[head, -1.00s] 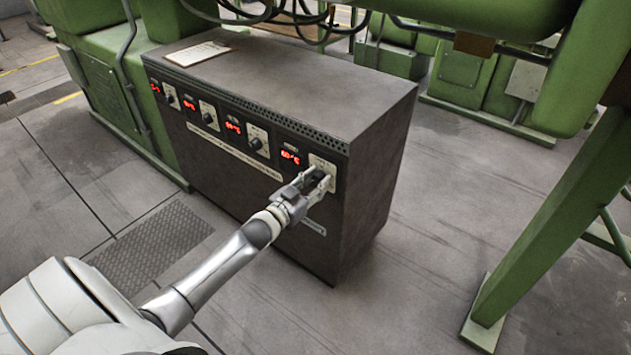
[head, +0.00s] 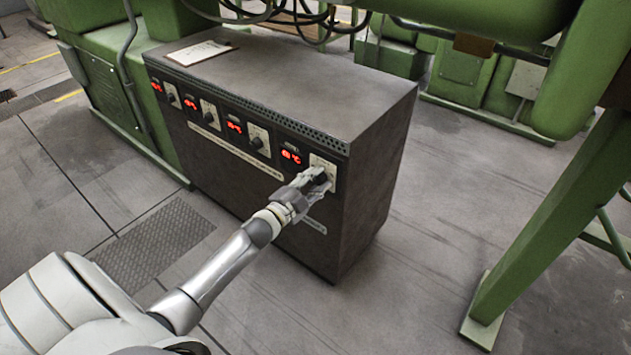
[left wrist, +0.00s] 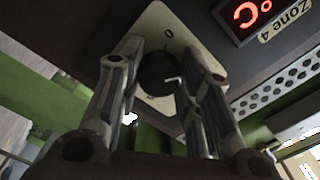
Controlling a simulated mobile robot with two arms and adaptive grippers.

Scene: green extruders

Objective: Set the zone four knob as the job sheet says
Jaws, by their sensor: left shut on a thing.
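The zone four knob (left wrist: 158,76) is black and round, with a white pointer mark, on a pale dial plate (left wrist: 160,32) in the left wrist view. A "Zone 4" label (left wrist: 285,20) and a red lit display (left wrist: 250,12) sit beside it. In the head view the display (head: 291,154) is too small to read surely. My left gripper (head: 320,178) is shut on the knob, with a finger (left wrist: 122,80) on each side, and hides most of it in the head view. The job sheet (head: 200,52) lies on top of the dark cabinet (head: 310,80); its writing is unreadable.
Three more knobs, including one at the middle (head: 257,143), line the cabinet front to the left, each with a red display. A green machine leg (head: 545,225) stands at the right. The floor (head: 400,310) between it and the cabinet is clear.

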